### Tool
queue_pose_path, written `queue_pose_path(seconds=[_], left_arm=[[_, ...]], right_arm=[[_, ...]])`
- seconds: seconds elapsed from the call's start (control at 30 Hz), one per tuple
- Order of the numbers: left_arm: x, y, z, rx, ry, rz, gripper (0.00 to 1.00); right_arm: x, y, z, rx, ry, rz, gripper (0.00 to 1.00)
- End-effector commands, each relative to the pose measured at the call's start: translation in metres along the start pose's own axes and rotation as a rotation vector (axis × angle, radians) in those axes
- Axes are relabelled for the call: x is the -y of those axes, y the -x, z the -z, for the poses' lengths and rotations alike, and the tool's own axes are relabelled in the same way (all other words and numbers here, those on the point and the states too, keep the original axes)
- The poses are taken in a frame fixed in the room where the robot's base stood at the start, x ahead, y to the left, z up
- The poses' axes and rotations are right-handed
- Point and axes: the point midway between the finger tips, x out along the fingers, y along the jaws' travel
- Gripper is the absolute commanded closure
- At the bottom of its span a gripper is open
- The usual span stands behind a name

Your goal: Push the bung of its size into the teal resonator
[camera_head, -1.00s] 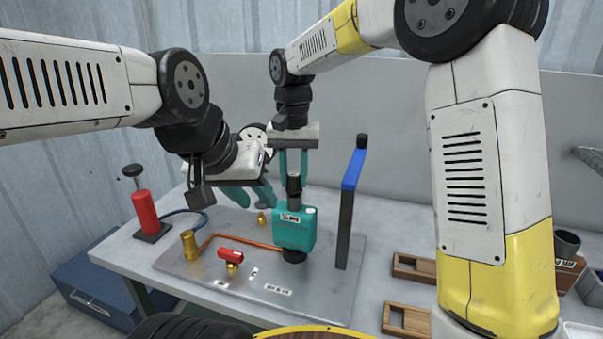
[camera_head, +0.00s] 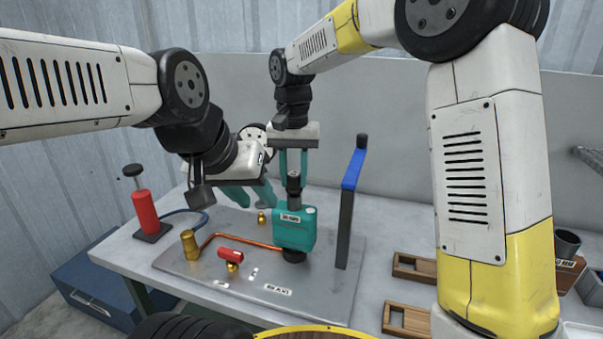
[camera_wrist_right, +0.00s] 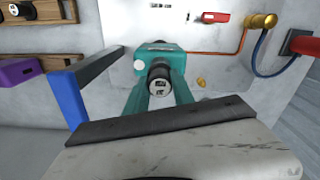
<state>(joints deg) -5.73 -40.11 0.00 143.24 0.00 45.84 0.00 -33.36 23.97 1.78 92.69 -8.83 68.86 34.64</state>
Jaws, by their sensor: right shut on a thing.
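The teal resonator (camera_head: 294,231) stands on the metal plate on the bench, with a white label on its front. A dark bung (camera_head: 294,184) stands upright at its top; I cannot tell how deep it sits. My right gripper (camera_head: 294,170) comes down from above and is shut on the bung. In the right wrist view, the bung's pale marked end (camera_wrist_right: 159,86) shows between the teal fingers, over the resonator (camera_wrist_right: 153,60). My left gripper (camera_head: 255,195) is behind and left of the resonator, its teal fingers apart and empty.
A lever with a blue grip (camera_head: 353,168) stands upright just right of the resonator. A copper pipe (camera_head: 240,238), a red-handled valve (camera_head: 231,255) and a red pump (camera_head: 144,210) are to the left. Wooden racks (camera_head: 408,318) lie at the right.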

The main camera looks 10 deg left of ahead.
Motion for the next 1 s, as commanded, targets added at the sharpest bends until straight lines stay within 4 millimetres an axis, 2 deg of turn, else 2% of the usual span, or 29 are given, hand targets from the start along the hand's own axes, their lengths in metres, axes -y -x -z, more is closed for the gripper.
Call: queue_pose_path(seconds=[0.4, 0.97, 1.0], left_arm=[[0.0, 0.0, 0.0, 0.0, 0.0, 0.0, 0.64], [0.0, 0.0, 0.0, 0.0, 0.0, 0.0, 0.64], [0.0, 0.0, 0.0, 0.0, 0.0, 0.0, 0.64]], right_arm=[[0.0, -0.001, 0.0, 0.0, 0.0, 0.0, 1.0], [0.0, -0.012, 0.0, 0.0, 0.0, 0.0, 1.0], [0.0, -0.012, 0.0, 0.0, 0.0, 0.0, 0.67]])
